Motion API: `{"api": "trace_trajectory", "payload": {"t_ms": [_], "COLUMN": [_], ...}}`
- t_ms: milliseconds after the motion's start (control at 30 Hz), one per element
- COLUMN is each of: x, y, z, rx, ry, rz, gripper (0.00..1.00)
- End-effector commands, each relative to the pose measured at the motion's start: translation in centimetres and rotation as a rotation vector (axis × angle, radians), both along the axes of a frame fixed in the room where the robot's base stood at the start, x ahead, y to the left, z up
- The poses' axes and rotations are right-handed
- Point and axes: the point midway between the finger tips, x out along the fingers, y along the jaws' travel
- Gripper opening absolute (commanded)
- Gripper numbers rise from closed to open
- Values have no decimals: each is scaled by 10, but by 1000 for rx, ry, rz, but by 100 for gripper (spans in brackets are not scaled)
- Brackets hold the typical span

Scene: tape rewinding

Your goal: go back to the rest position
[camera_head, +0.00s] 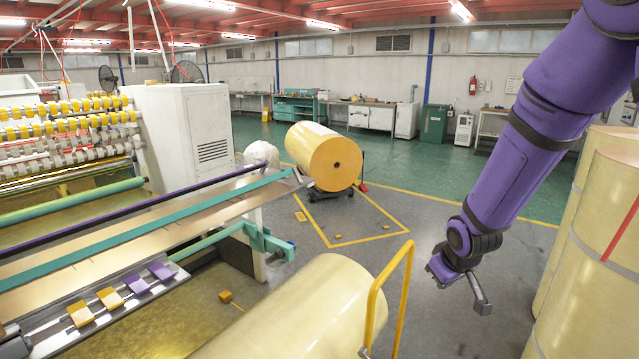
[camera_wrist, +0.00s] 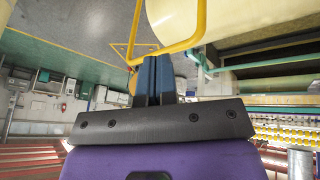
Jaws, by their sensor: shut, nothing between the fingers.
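My gripper (camera_head: 483,306) hangs at the end of my purple arm, right of centre in the head view, pointing down over open floor. It also shows in the wrist view (camera_wrist: 155,62), where its two dark blue fingers lie together, shut and empty. It is apart from the yellow tubular rail (camera_head: 377,287) to its left and the tall tan rolls (camera_head: 592,225) to its right. In the wrist view, the yellow rail (camera_wrist: 200,25) passes beyond the fingertips, and the scene appears upside down.
A large pale yellow roll (camera_head: 310,310) lies at the front centre. The rewinding machine (camera_head: 190,130) fills the left. An orange-yellow roll (camera_head: 325,157) rests on a low stand inside a yellow floor outline. The green floor (camera_head: 420,165) behind is clear, with workbenches along the back wall.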

Motion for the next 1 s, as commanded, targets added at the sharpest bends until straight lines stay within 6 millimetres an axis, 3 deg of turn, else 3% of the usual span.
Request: {"api": "trace_trajectory", "payload": {"t_ms": [100, 500, 800, 1000], "x": [-15, -88, -162, -216], "y": [-6, -21, -29, -30], "z": [40, 145, 203, 229], "rx": [27, 103, 151, 176], "ry": [-9, -12, -15, -17], "rz": [-46, -174, -257, -305], "gripper": [0, 0, 0, 0]}}
